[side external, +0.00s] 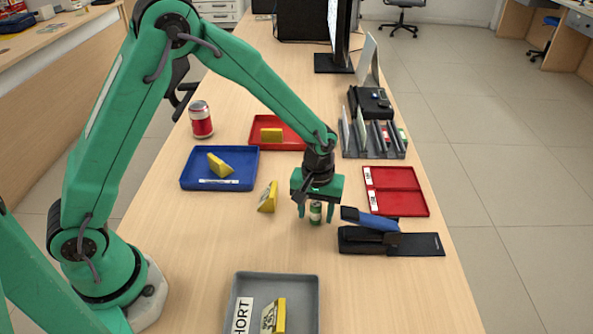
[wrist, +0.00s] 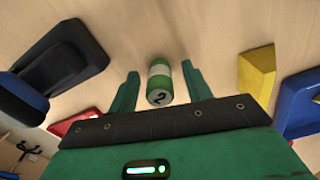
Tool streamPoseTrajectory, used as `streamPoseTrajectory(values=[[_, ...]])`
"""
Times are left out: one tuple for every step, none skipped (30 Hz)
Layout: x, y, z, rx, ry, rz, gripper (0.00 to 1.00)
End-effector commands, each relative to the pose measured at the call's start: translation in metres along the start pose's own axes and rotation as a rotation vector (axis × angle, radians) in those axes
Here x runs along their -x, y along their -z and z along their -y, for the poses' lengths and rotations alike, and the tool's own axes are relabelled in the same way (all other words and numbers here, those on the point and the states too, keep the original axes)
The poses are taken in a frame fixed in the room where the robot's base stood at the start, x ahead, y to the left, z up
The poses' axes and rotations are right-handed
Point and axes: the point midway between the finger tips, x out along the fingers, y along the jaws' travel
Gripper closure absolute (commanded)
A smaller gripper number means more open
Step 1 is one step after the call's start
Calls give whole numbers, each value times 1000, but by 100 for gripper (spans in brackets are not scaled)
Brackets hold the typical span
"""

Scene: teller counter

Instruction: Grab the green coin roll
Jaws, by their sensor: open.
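The green coin roll (side external: 316,213) is a small green cylinder with a pale band, standing on the counter left of the stapler. My gripper (side external: 316,211) is over it, pointing down, with the fingers on either side. In the wrist view, the coin roll (wrist: 160,80) shows between the two open fingers of my gripper (wrist: 160,84), with a gap to each. Its end facing the camera carries a dark mark. The fingers do not appear to touch it.
A blue and black stapler (side external: 385,237) lies close on the right. A yellow wedge (side external: 268,197) stands close on the left. A blue tray (side external: 190,172), red trays (side external: 397,211) and a grey tray (side external: 310,288) lie around.

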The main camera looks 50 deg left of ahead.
Motion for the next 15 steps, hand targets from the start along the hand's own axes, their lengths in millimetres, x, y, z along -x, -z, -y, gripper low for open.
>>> streamPoseTrajectory(values=[[0,0,0,0,0,0,51],[0,0,0,0,0,0,53],[0,0,0,0,0,0,61],[0,0,0,0,0,0,67],[0,0,0,0,0,0,72],[0,0,0,0,0,0,80],[0,0,0,0,0,0,86],[0,0,0,0,0,0,92],[0,0,0,0,0,0,100],[0,0,0,0,0,0,100],[1,0,0,0,-1,-1,100],[1,0,0,0,-1,-1,100],[1,0,0,0,-1,-1,100],[1,0,0,0,-1,-1,100],[1,0,0,0,-1,-1,100]])
